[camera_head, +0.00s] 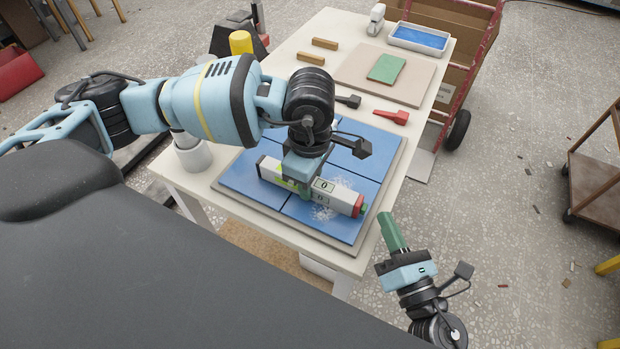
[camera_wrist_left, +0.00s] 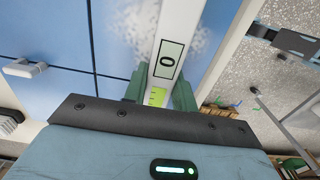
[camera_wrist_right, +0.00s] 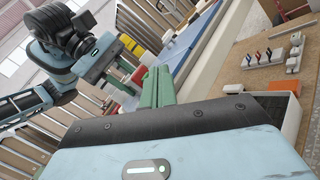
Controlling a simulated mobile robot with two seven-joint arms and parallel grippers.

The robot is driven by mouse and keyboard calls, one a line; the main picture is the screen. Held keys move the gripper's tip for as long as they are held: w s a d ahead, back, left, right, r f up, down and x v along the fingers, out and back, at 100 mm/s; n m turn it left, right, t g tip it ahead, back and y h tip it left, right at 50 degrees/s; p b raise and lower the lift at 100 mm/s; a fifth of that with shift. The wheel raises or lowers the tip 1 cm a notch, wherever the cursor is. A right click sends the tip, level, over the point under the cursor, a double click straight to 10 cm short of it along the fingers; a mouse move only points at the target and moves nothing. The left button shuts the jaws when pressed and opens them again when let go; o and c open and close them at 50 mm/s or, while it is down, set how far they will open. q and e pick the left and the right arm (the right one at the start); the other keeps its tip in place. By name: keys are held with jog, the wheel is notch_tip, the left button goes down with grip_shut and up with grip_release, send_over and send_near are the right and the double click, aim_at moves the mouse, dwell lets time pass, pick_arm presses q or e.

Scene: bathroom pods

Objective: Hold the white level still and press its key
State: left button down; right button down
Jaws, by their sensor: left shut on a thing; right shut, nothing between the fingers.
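The white level (camera_head: 325,189) lies across the blue tiles (camera_head: 240,176) on the table. It has a display reading 0, a red section and a small green part, perhaps the key (camera_head: 363,210), at its right end. My left gripper (camera_head: 303,180) is shut on the middle of the level from above. In the left wrist view, its green fingers (camera_wrist_left: 158,92) straddle the level (camera_wrist_left: 174,40) beside the display and a yellow-green vial. My right gripper (camera_head: 388,222) is shut and empty, off the table's front right edge, apart from the level. Its green fingers (camera_wrist_right: 155,85) touch each other in the right wrist view.
Behind the tiles lie a red wedge (camera_head: 391,117), a dark wedge (camera_head: 348,101), a beige board (camera_head: 360,80) with a green pad (camera_head: 386,68), and wooden blocks (camera_head: 311,58). A blue-filled tray (camera_head: 420,39) stands at the far right corner.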

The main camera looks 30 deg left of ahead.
jog(key=shift+d, duration=2.15)
pick_arm(q)
jog(key=c, duration=1.1)
grip_release()
jog(key=shift+o, duration=0.2)
notch_tip(320, 180, up, 12)
